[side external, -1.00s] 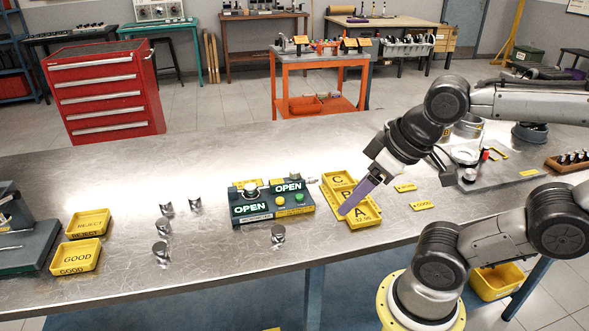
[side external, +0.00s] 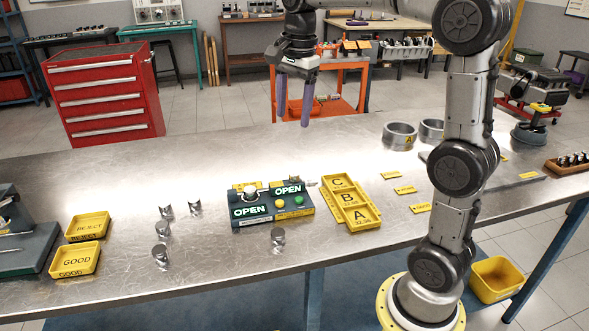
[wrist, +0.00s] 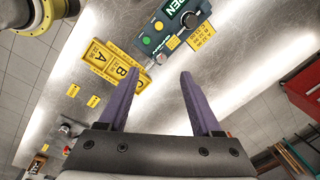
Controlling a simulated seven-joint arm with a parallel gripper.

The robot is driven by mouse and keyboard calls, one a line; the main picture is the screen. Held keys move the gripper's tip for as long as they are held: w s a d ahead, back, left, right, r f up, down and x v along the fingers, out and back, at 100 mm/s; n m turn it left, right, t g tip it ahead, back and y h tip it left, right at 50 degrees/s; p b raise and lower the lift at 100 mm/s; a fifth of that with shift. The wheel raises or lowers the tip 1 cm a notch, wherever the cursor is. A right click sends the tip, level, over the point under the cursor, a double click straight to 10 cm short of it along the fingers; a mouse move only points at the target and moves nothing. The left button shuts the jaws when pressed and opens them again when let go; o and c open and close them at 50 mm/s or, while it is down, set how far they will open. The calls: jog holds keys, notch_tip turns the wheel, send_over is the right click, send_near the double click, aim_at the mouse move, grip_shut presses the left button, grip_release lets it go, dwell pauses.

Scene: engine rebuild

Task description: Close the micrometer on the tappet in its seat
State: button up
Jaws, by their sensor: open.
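The micrometer station (side external: 270,216) is a dark box on the bench with two lit green OPEN displays, a yellow button (side external: 281,203) and a green button (side external: 299,199). A silver tappet (side external: 250,193) appears to sit upright on its left part. The wrist view shows the station (wrist: 172,30) at the top, partly cut off. My gripper (side external: 292,121) has long purple fingers, spread apart and empty, pointing down high above the bench behind the station. In the wrist view my gripper (wrist: 161,75) has nothing between its fingertips.
A yellow A-B-C tray (side external: 350,203) is right of the station. Several loose tappets (side external: 161,230) stand to its left, and one (side external: 277,238) in front. REJECT (side external: 88,225) and GOOD (side external: 76,259) trays lie far left. Metal rings (side external: 399,136) are at the back right.

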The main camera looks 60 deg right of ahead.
jog(key=m+g, duration=0.1)
send_over(294, 173)
notch_tip(294, 173, down, 4)
notch_tip(294, 173, down, 14)
jog(key=shift+f, duration=0.2)
grip_shut()
dwell(0.4)
